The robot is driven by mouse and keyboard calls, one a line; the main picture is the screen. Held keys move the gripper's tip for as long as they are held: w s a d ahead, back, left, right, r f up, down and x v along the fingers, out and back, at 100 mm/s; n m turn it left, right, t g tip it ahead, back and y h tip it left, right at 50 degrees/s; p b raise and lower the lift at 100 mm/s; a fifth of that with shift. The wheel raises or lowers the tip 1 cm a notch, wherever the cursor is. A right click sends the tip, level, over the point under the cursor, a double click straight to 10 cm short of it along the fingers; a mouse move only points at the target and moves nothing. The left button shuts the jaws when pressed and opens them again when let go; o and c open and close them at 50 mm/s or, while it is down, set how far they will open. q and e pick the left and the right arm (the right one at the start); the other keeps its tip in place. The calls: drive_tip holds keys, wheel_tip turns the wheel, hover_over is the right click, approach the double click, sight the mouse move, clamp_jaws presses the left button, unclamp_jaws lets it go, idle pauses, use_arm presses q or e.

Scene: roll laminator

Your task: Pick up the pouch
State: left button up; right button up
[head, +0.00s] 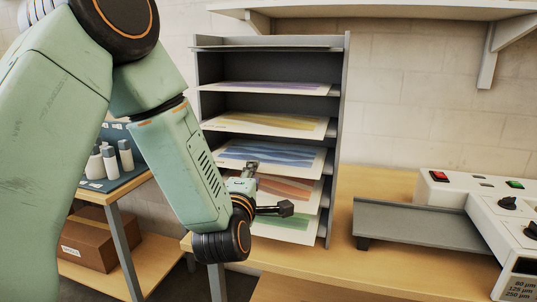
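A grey rack (338,130) holds several flat pouches on its shelves, each with a coloured print. From the upper part down I see a purple pouch (265,88), a yellow pouch (265,121), a blue pouch (285,155), an orange pouch (295,190) and a green pouch (290,221). My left gripper (269,188) is at the front of the rack, by the orange pouch. Its fingers are spread apart, one above the other in the picture. It hides the left part of the lower pouches. I cannot tell whether it touches one. My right gripper is out of view.
The roll laminator (460,192) stands at the right, with a grey feed tray (415,222) beside it on the wooden table (360,185). A side table with white bottles (110,160) and a cardboard box (88,240) are at the left. A wall shelf (380,10) hangs above.

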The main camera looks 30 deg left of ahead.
use_arm(q)
drive_tip(key=x, duration=0.2)
drive_tip(key=shift+w+a, duration=0.3)
drive_tip(key=shift+w+d+r, duration=0.1)
drive_tip(key=shift+w+r, duration=0.05)
drive_tip(key=shift+w, duration=0.15)
drive_tip(key=shift+d+r, duration=0.15)
drive_tip(key=shift+d, duration=0.05)
drive_tip(key=shift+w+a, duration=0.2)
drive_tip(key=shift+a, duration=0.2)
drive_tip(key=shift+c, duration=1)
drive_tip(key=shift+d, duration=0.15)
drive_tip(key=c, duration=0.3)
drive_tip(key=shift+s+d, duration=0.1)
drive_tip(key=shift+d, duration=0.1)
clamp_jaws()
drive_tip(key=shift+a, duration=0.25)
